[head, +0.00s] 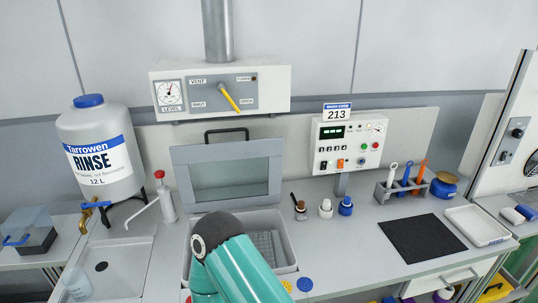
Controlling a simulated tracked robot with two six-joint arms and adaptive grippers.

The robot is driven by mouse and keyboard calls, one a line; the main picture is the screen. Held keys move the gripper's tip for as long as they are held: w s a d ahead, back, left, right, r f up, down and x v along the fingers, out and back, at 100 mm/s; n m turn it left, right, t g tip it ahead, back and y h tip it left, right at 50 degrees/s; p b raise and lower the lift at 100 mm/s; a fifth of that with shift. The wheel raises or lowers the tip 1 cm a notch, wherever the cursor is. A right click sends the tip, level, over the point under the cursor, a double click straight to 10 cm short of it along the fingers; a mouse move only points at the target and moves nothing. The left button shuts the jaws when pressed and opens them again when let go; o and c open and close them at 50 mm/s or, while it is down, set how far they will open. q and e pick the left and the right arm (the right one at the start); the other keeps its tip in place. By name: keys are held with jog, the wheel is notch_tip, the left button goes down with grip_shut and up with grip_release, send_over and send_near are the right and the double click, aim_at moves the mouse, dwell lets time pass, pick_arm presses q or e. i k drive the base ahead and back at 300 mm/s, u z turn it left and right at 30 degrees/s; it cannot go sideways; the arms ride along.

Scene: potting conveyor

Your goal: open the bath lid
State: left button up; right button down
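The bath (285,240) is a pale grey tub set in the bench, with a grid-like basket (264,243) inside. Its lid (228,190) stands raised at the back edge of the tub, with a grey frame, a clear window and a dark handle (227,131) at the top. The tub's mouth is uncovered. A teal arm link of mine with a dark joint cap crosses the front of the bath and hides part of it. Neither gripper's fingers show, and no gripper is seen touching the lid or handle.
A rinse bottle (95,150) and a sink (122,262) are at left. A vent panel (220,88) is above the lid. Right of the bath stand small bottles (325,208), a control box (349,145), a tool rack (402,193), a black mat (422,238) and a white tray (477,225).

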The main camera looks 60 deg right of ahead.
aim_at(180, 156)
jog(key=z, duration=0.1)
jog(key=k, duration=1.55)
jog(key=z, duration=0.8)
jog(key=i, duration=1)
jog(key=u, duration=0.05)
